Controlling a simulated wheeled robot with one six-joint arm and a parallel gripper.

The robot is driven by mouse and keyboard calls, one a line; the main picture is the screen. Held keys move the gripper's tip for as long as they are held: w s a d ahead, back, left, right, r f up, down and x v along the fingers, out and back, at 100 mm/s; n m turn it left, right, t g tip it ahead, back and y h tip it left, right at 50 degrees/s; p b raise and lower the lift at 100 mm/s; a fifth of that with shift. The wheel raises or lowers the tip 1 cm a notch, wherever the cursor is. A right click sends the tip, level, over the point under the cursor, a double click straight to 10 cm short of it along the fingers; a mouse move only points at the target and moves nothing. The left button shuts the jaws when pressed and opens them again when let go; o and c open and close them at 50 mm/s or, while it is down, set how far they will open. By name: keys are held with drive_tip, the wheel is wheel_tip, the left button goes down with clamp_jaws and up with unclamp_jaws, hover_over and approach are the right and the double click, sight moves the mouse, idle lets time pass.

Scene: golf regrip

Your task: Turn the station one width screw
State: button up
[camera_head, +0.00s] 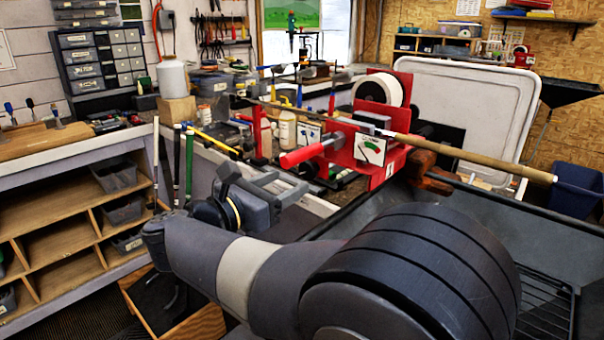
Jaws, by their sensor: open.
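A red station (387,95) stands on the bench at the middle right, with a white-faced dial (372,149) on its front. A red cylindrical handle (308,152) sticks out of it to the left. I cannot tell for certain which part is the width screw. A golf club shaft (450,150) runs across the station. My gripper (287,186) is open and empty, in front of the bench and below the red handle, apart from it in the picture. My arm hides part of the bench's front.
A grey tub (575,228) with a wire rack lies at the right, beside a dark blue bin (577,190). Upright grips (177,165) and a white jug (173,77) stand at the left. A wooden box (190,320) sits on the floor.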

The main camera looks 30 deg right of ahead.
sight(306, 173)
drive_tip(key=x, duration=0.5)
drive_tip(key=shift+w+d, duration=0.1)
drive_tip(key=shift+d, duration=0.3)
drive_tip(key=shift+c, duration=0.6)
drive_tip(key=c, duration=0.9)
drive_tip(key=shift+o, duration=0.2)
drive_tip(key=shift+n, duration=0.3)
